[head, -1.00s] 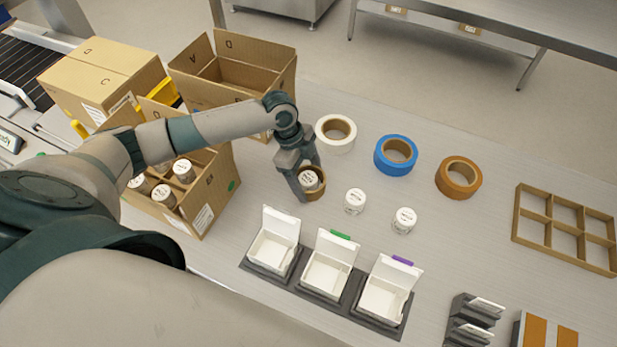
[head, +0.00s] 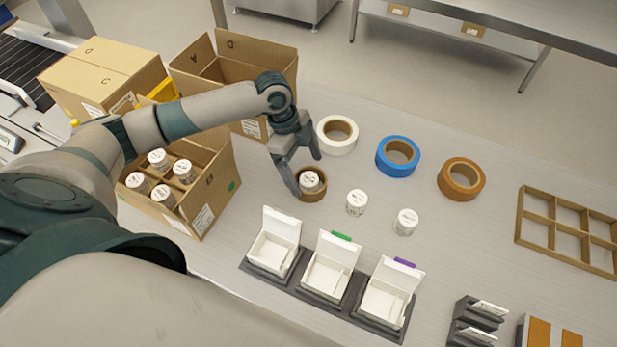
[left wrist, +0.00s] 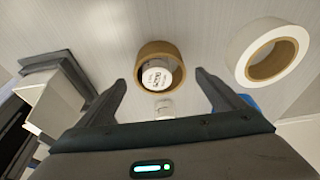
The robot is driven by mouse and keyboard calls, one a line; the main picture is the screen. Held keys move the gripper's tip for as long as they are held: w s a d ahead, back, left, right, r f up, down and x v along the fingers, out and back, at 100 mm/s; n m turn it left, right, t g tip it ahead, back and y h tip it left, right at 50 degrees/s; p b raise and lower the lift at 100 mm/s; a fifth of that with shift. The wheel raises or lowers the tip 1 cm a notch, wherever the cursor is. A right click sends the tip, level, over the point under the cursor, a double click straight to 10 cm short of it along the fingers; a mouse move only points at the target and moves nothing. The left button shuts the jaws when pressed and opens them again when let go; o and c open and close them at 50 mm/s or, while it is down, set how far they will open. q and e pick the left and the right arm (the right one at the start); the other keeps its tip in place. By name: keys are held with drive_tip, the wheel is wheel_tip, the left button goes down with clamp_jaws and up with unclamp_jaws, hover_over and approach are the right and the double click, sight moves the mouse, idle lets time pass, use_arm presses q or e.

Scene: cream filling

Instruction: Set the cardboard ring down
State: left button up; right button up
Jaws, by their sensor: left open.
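The brown cardboard ring (head: 314,196) lies on the table around a white-lidded jar (head: 310,180). In the left wrist view the ring (left wrist: 147,52) encircles the jar (left wrist: 157,76), with both fingers apart from it. My left gripper (head: 306,174) is open and empty, just above and behind the ring, its fingers spread to either side. It also shows in the left wrist view (left wrist: 160,83). My right gripper is not in view.
Two jars (head: 357,203) (head: 406,222) stand right of the ring. White (head: 337,149), blue (head: 397,170) and orange (head: 461,193) tape rolls lie behind. Open white boxes (head: 330,276) stand in front. A divided carton of jars (head: 205,215) is at left, a wooden grid (head: 517,228) at right.

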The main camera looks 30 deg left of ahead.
use_arm(q)
drive_tip(key=b+v, duration=0.1)
drive_tip(key=v, duration=0.6)
drive_tip(key=shift+r, duration=0.25)
